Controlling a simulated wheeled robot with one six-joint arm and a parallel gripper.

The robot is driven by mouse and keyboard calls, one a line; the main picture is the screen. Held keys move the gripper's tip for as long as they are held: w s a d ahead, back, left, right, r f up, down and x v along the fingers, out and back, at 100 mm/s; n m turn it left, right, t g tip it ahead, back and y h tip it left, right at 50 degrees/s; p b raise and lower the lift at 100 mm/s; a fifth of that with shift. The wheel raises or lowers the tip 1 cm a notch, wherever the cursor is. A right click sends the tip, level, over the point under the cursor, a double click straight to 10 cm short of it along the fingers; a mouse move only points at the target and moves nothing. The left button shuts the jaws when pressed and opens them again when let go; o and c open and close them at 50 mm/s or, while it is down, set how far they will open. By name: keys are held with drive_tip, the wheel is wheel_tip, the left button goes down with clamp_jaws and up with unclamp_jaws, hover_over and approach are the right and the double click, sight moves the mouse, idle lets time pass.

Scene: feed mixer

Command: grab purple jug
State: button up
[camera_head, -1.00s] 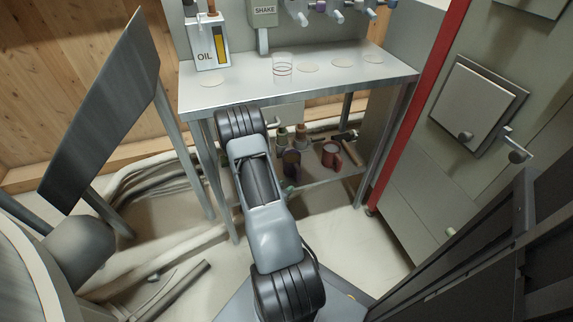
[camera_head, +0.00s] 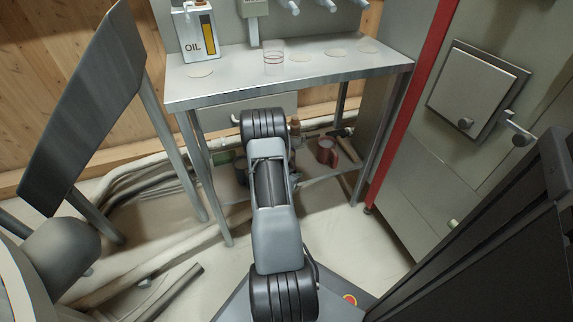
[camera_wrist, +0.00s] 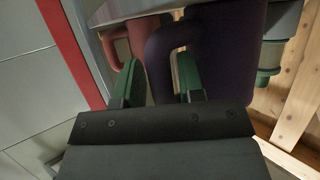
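The purple jug (camera_wrist: 235,50) fills the upper middle of the wrist view, very dark, with its handle (camera_wrist: 158,65) on its left side. My gripper (camera_wrist: 158,82) is open, with two green fingers. The handle lies between them in the picture: one finger left of it, the other at the gap between handle and body. I cannot tell whether either finger touches it. In the head view my arm covers my gripper and the place where the purple jug stood visible before.
A red jug (camera_head: 326,152) stands on the low shelf under the metal table (camera_head: 290,75); it also shows in the wrist view (camera_wrist: 122,42), beside the purple jug. Table legs flank the shelf. An oil can (camera_head: 196,32) and a clear glass (camera_head: 273,57) stand on top.

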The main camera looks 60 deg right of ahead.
drive_tip(key=shift+d, duration=0.1)
drive_tip(key=shift+c, duration=0.5)
clamp_jaws()
